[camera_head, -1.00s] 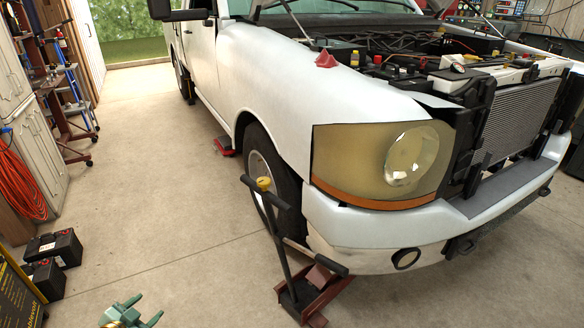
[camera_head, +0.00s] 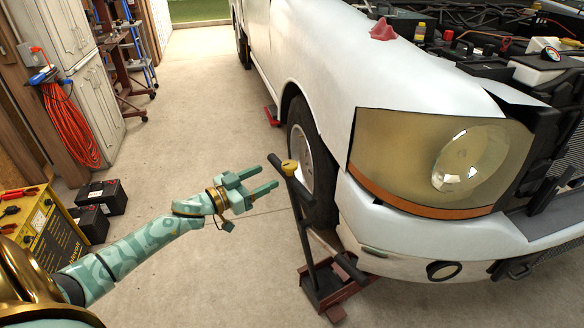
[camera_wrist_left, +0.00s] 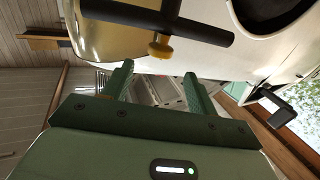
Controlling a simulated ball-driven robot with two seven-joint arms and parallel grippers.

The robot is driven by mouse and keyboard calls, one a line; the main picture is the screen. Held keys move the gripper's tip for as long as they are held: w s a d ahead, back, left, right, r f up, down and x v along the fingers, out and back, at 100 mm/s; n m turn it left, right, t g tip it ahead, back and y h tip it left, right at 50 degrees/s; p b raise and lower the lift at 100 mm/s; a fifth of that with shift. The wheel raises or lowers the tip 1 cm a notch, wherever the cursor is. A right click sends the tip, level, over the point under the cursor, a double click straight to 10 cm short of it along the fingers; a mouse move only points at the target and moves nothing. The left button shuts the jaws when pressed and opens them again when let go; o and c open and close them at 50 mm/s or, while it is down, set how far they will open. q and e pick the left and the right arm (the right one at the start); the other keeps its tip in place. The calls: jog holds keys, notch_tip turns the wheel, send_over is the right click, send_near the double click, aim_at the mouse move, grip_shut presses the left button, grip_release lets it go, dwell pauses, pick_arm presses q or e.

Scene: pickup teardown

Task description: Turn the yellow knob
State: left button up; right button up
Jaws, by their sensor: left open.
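The yellow knob (camera_head: 289,167) sits at the top of the dark handle of a floor jack (camera_head: 327,283), in front of the truck's front wheel. It also shows in the left wrist view (camera_wrist_left: 160,46), just beyond the fingertips, on a dark bar. My left gripper (camera_head: 268,178) is open and empty, a short way left of the knob with its fingers pointing toward it. In the left wrist view my left gripper (camera_wrist_left: 158,73) has its two green fingers apart, with nothing between them. My right gripper is not in view.
The white truck (camera_head: 400,85) with its open engine bay fills the right side. A yellow charger box (camera_head: 45,228) and black batteries (camera_head: 102,196) stand at the left, near a coiled orange hose (camera_head: 70,125). The concrete floor between is clear.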

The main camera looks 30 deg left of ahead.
aim_at(283, 168)
pick_arm(q)
jog(key=b+x, duration=0.2)
jog(key=x, duration=0.6)
jog(key=shift+w+f, duration=0.2)
jog(key=shift+w, duration=0.15)
jog(key=shift+w+d+r, duration=0.1)
jog(key=shift+w+d, duration=0.1)
jog(key=shift+w, duration=0.2)
jog(key=shift+c, duration=0.4)
jog(key=c, duration=0.8)
